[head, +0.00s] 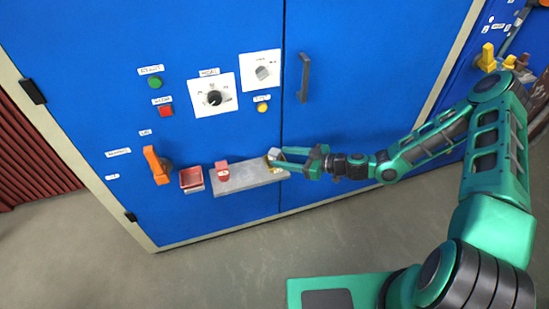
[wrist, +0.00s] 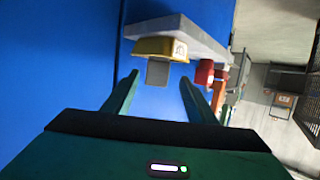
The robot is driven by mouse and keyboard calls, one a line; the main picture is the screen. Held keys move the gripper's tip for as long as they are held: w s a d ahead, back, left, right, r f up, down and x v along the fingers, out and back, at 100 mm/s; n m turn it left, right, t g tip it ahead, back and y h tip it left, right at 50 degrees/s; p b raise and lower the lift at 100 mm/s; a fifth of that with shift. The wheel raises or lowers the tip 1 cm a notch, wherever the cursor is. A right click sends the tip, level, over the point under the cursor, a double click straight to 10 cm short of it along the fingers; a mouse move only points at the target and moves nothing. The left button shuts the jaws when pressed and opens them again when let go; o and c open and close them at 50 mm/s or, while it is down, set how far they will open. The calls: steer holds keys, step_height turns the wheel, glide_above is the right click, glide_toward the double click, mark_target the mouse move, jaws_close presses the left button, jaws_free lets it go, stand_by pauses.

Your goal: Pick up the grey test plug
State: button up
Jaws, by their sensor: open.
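A small grey block (wrist: 158,73), which looks like the grey test plug, shows in the wrist view against a yellow part (wrist: 160,47) with a pale label. In the head view the grey block (head: 275,152) is at the right end of the grey shelf, partly hidden by my fingers. My gripper (head: 281,158) is open at that end of the shelf. In the wrist view the fingertips (wrist: 160,77) appear on either side of the grey block, with visible gaps. I cannot tell how deep the block is between them.
The grey shelf (head: 236,183) is fixed to a blue cabinet and also carries a red object (head: 222,170). A red tray (head: 191,179) and an orange handle (head: 155,165) are to the left. A dark door handle (head: 304,77) is above my gripper.

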mark_target(279, 155)
steer(key=x, duration=0.5)
steer(key=shift+w+d, duration=0.15)
steer(key=shift+w, duration=0.1)
steer(key=shift+c, duration=0.4)
steer(key=shift+r, duration=0.1)
steer(key=c, duration=1.2)
steer(key=shift+s+r, duration=0.1)
